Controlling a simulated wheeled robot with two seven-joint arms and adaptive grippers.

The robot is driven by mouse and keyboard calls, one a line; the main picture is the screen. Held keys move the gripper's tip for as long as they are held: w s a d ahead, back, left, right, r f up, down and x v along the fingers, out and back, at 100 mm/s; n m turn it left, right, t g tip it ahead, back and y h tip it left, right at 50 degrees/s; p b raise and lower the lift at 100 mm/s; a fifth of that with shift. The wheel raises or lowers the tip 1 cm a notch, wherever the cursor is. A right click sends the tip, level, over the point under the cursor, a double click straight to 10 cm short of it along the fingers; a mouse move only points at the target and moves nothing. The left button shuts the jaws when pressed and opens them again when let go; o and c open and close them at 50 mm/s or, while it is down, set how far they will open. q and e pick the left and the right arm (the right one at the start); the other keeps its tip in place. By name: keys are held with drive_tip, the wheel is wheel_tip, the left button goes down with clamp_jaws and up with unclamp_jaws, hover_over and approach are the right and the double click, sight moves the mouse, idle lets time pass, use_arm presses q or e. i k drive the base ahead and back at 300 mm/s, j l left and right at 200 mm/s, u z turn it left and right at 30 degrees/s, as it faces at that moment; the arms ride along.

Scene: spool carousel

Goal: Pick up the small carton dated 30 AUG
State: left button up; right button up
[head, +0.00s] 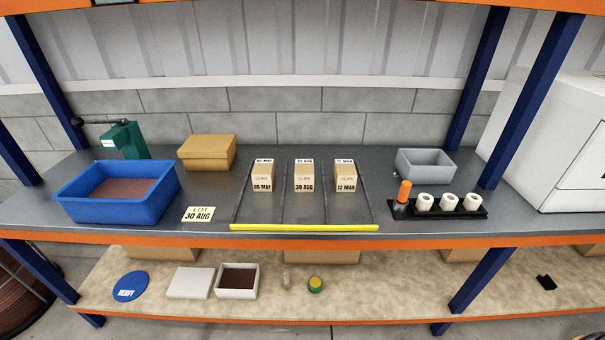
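The small carton dated 30 AUG (304,178) stands in the middle lane of a wire-divided rack on the grey shelf. It is a brown box with white labels on its top and front. A carton dated 05 MAY (263,177) stands in the lane to its left. A carton dated 12 MAR (345,177) stands in the lane to its right. A yellow card (198,214) reading LOT 30 AUG lies left of the rack. Neither of my grippers shows in the head view.
A yellow bar (304,228) runs along the rack's front. A blue bin (118,206), a cardboard box (207,152) and a green press (124,139) stand left. A grey bin (426,164) and a black holder (446,213) with white rolls stand right. Blue posts (482,85) frame the shelf.

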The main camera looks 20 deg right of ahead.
sight(304, 168)
drive_tip(key=l+u, duration=0.25)
drive_tip(key=l, duration=0.4)
drive_tip(key=k+l+u, duration=0.1)
drive_tip(key=l+u, duration=0.15)
drive_tip(key=l, duration=0.35)
drive_tip(key=l+u, duration=0.1)
drive_tip(key=l, duration=0.65)
drive_tip(key=k, duration=0.05)
